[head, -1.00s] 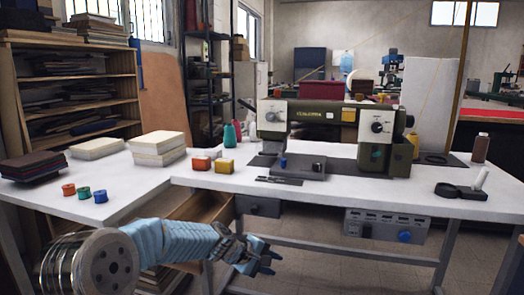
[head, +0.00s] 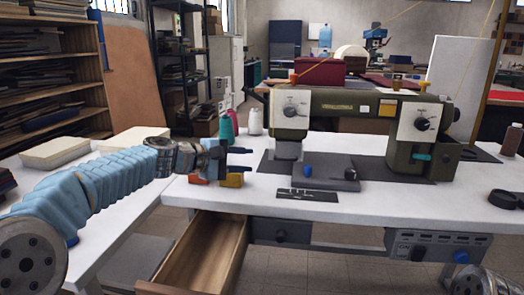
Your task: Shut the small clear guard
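The sewing machine (head: 345,106), dark green with pale panels, stands on the white table (head: 385,208). I cannot make out a clear guard on it; it may be too small or too see-through to tell. A grey plate (head: 325,182) with a blue knob (head: 308,171) lies under the machine's arm. My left gripper (head: 243,160) is over the table, left of the machine's head and apart from it. Its two dark fingers are spread, with nothing between them. My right gripper is not in view.
Orange and yellow blocks (head: 233,181) sit just under my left gripper. A teal cone (head: 227,128) and a white bottle (head: 255,121) stand behind it. A wooden drawer (head: 207,252) hangs open below the table's front edge. A black ring (head: 503,199) lies at the right.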

